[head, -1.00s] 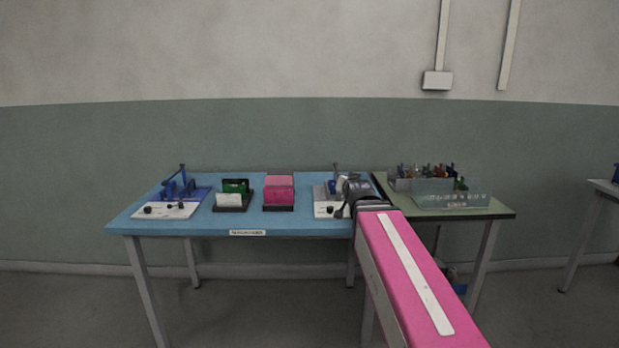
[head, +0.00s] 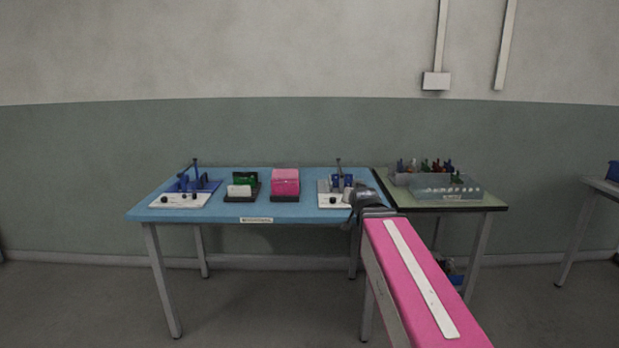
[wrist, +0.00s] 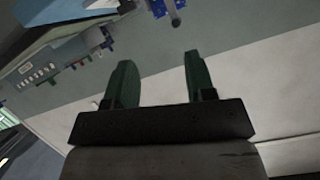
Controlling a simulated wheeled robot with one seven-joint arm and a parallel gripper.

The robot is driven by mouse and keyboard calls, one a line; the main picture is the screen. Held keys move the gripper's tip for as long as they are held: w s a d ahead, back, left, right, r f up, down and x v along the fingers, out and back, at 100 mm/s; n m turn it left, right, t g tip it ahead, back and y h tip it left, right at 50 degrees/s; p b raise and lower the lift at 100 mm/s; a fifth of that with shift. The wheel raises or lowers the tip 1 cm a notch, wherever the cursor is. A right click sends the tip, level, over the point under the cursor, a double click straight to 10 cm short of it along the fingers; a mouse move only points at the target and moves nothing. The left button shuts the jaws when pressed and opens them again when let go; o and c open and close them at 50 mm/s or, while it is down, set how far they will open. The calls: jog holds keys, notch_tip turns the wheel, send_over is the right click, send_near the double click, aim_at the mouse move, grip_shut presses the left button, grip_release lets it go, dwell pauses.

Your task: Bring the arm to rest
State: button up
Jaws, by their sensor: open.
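In the wrist view my gripper (wrist: 158,82) shows two dark green fingers set well apart with nothing between them. In the head view my pink arm reaches forward from the lower right, and its dark wrist end is in front of the right part of the blue table (head: 290,208). The fingers are hidden in the head view.
On the blue table stand a left blue fixture (head: 190,186), a green-and-white holder (head: 243,184), a pink block (head: 285,182) and a right fixture (head: 337,188). A greenish table (head: 485,208) carries clear bins (head: 445,192) with small coloured items. Another table (head: 600,186) is far right.

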jog(key=s+d+f+n+g, duration=0.1)
jog(key=s+f+g, duration=0.6)
jog(key=f, duration=0.8)
jog(key=s+d+f+n+g, duration=0.1)
jog(key=s+f+g, duration=0.5)
jog(key=s+f, duration=0.6)
notch_tip(320, 180, down, 4)
jog(key=shift+d+r+n+g, duration=0.15)
jog(key=shift+d+n+g, duration=0.2)
jog(key=shift+d, duration=0.35)
